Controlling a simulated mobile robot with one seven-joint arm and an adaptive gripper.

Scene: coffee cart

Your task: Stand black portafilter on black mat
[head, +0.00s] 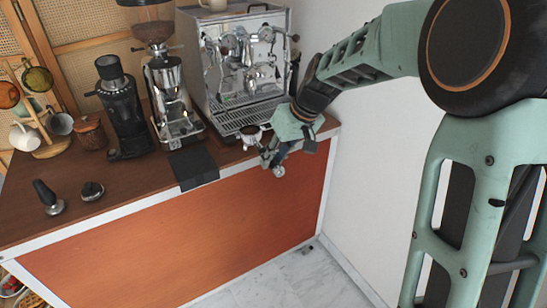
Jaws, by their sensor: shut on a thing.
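The black portafilter (250,133) shows its round metal basket just in front of the espresso machine. Its handle is mostly hidden by my gripper (268,158), which is shut on it at the counter's front edge. I cannot tell whether the basket touches the counter or hangs just above it. The black mat (192,164) lies to the left of my gripper, folded over the counter's front edge. Its visible top is bare.
The espresso machine (240,60) stands behind my gripper. Two grinders (170,100) (122,115) stand left of it, behind the mat. A tamper (48,198) and a round black tool (92,191) are at the left. The counter (135,185) between them and the mat is clear.

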